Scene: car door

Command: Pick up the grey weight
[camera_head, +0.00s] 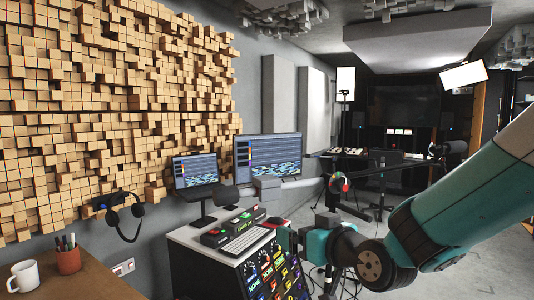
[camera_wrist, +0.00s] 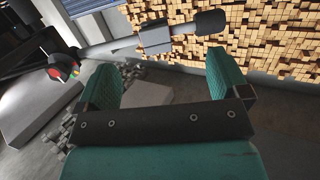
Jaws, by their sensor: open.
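My gripper (camera_head: 287,240) is in front of the control desk in the head view, at the end of my teal arm. In the wrist view its two teal fingers are spread wide with nothing between them (camera_wrist: 163,62). A grey block (camera_wrist: 156,40) shows beyond the fingertips in the wrist view, along a dark-tipped boom. It is apart from both fingers. I cannot tell for sure that it is the grey weight.
A control desk (camera_head: 182,236) with a keyboard (camera_head: 246,242) stands left of my gripper. Two monitors (camera_head: 268,157) are behind it. A wooden table (camera_head: 90,280) bears a mug (camera_head: 24,275) and a pen cup (camera_head: 68,260). A microphone (camera_head: 455,147) on a boom is beyond my arm.

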